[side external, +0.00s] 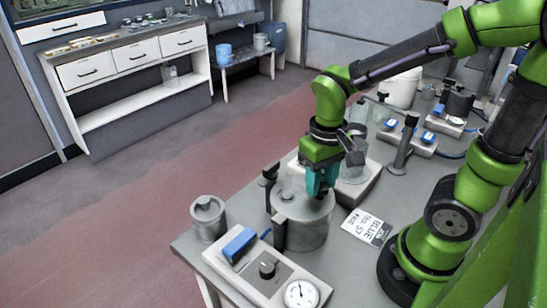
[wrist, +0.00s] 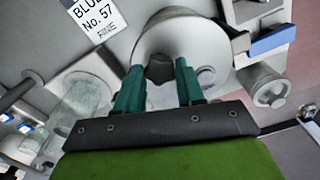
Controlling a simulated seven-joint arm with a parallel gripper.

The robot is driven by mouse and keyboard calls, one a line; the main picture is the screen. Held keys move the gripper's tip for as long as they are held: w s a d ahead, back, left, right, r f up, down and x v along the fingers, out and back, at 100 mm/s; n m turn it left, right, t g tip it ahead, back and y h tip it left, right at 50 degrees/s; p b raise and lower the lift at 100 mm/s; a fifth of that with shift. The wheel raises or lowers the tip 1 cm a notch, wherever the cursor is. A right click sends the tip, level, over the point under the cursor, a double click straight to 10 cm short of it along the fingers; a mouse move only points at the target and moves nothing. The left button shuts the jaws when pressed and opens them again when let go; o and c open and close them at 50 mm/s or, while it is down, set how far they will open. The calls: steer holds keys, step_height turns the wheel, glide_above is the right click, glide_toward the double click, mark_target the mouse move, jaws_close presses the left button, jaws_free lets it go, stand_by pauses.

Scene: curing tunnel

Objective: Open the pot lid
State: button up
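The grey metal pot (side external: 303,222) stands on the bench with its lid (side external: 300,198) on. A dark handle (side external: 280,232) shows on its front side. In the wrist view the round pale lid (wrist: 185,38) fills the upper middle. A dark piece (wrist: 160,68), seemingly part of the lid, lies between my fingertips. A small round grey feature (wrist: 206,76) sits beside the right finger. My gripper (side external: 320,192) points down at the right part of the lid. Its teal fingers (wrist: 160,70) are apart, one on each side of the dark piece. I cannot tell whether they touch it.
A control box with a blue block and dial (side external: 265,268) stands in front of the pot. A grey canister (side external: 208,218) is to the left. A label card (side external: 367,227) lies to the right. Glassware (wrist: 82,100) stands close to my gripper.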

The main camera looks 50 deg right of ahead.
mark_target(328, 208)
jaws_close()
steer(key=s+m, duration=0.1)
steer(key=s+a+m, duration=0.1)
steer(key=s+m, duration=0.1)
steer(key=m, duration=0.1)
steer(key=shift+s+a, duration=0.1)
steer(key=shift+a, duration=0.2)
steer(key=s+a+m, duration=0.3)
steer(key=a+m, duration=0.8)
steer(key=m, duration=0.3)
steer(key=shift+s+a, duration=0.3)
steer(key=shift+s, duration=0.1)
